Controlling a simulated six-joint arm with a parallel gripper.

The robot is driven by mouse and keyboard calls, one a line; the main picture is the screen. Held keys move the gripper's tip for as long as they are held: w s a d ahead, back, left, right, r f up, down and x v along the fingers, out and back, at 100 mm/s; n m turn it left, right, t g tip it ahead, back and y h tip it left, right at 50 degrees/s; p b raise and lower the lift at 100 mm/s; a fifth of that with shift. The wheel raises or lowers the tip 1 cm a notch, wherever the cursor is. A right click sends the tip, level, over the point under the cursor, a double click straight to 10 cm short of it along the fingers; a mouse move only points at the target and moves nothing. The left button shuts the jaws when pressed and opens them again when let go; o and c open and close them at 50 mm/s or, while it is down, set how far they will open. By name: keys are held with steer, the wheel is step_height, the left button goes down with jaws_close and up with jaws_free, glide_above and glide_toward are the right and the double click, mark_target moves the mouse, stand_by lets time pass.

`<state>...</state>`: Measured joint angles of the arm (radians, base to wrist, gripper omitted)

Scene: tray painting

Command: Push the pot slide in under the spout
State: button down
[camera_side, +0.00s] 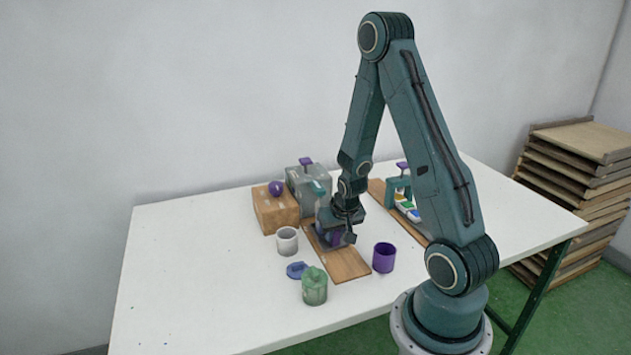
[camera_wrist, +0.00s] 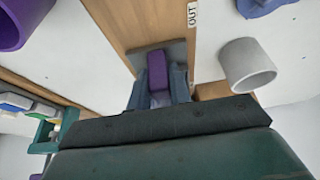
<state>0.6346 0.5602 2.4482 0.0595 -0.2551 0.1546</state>
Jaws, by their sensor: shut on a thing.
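The pot slide is a grey plate (camera_side: 323,245) with an upright purple handle (camera_wrist: 157,70), sitting on a wooden track (camera_side: 348,265). My gripper (camera_wrist: 160,92) is shut on the purple handle, one finger on each side of it; in the side view my gripper (camera_side: 341,233) is low over the track and partly hides the slide. The spout (camera_side: 318,187) is a teal piece on the front of a grey dispenser box (camera_side: 300,180) behind the track. No pot shows on the plate, though the gripper covers part of it.
Left of the track are a white cup (camera_side: 287,241), a blue piece (camera_side: 296,270) and a green jar (camera_side: 314,287). A purple cup (camera_side: 383,257) stands on the right. A wooden box (camera_side: 275,210) with a purple knob stands behind. An "OUT" label (camera_wrist: 192,15) lies beside the track.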

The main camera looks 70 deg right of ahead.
steer(key=shift+w+d, duration=1.7)
steer(key=c, duration=1.3)
jaws_free()
steer(key=shift+r, duration=0.1)
steer(key=shift+v, duration=6.85)
